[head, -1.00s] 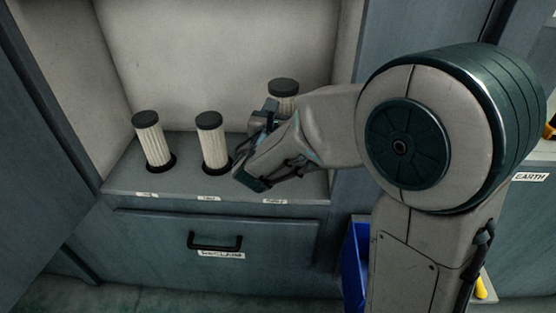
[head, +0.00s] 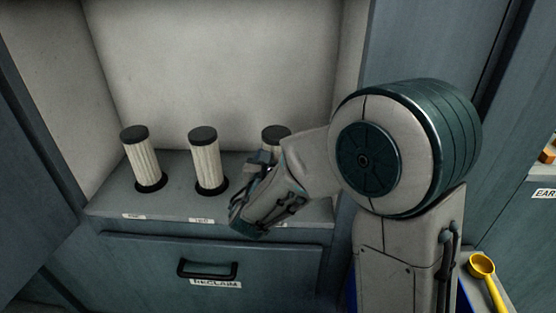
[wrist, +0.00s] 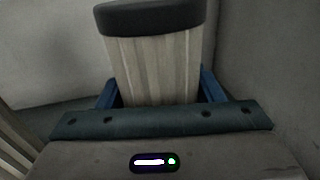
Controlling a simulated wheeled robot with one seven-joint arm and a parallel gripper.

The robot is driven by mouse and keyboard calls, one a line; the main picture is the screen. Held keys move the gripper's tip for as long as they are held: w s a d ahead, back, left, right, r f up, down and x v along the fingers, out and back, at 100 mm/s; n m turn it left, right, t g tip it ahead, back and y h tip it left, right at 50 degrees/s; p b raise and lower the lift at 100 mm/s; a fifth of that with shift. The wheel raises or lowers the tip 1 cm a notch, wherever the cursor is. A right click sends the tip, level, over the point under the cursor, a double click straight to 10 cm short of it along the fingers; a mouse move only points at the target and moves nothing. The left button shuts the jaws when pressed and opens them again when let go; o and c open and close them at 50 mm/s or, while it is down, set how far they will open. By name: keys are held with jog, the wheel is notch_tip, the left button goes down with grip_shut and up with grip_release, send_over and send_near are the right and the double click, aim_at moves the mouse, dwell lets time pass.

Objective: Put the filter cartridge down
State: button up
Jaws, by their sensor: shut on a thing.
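Three white pleated filter cartridges with dark caps stand on the shelf of an alcove in the head view. The left cartridge (head: 143,165) and the middle cartridge (head: 207,166) stand upright on dark round bases. The right cartridge (head: 273,148) is partly hidden behind my gripper (head: 262,165). In the wrist view the held cartridge (wrist: 153,68) stands between the blue fingers of my gripper (wrist: 158,90), which are shut on it. Its lower end is hidden in both views, so I cannot tell whether it touches the shelf.
The shelf (head: 180,208) has small labels along its front edge. Below it is a drawer with a black handle (head: 207,269) and a RECLAIM label. Alcove walls stand close behind and to the right. A yellow scoop-like item (head: 484,272) lies at lower right.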

jog(key=shift+f, duration=0.2)
jog(key=o, duration=1.2)
jog(key=shift+o, duration=0.2)
jog(key=shift+r, duration=0.1)
jog(key=shift+s+r, duration=0.1)
jog(key=shift+s, duration=0.05)
jog(key=p+v, duration=0.2)
jog(key=v, duration=0.9)
jog(key=shift+s+a, duration=0.15)
jog(key=shift+s, duration=0.25)
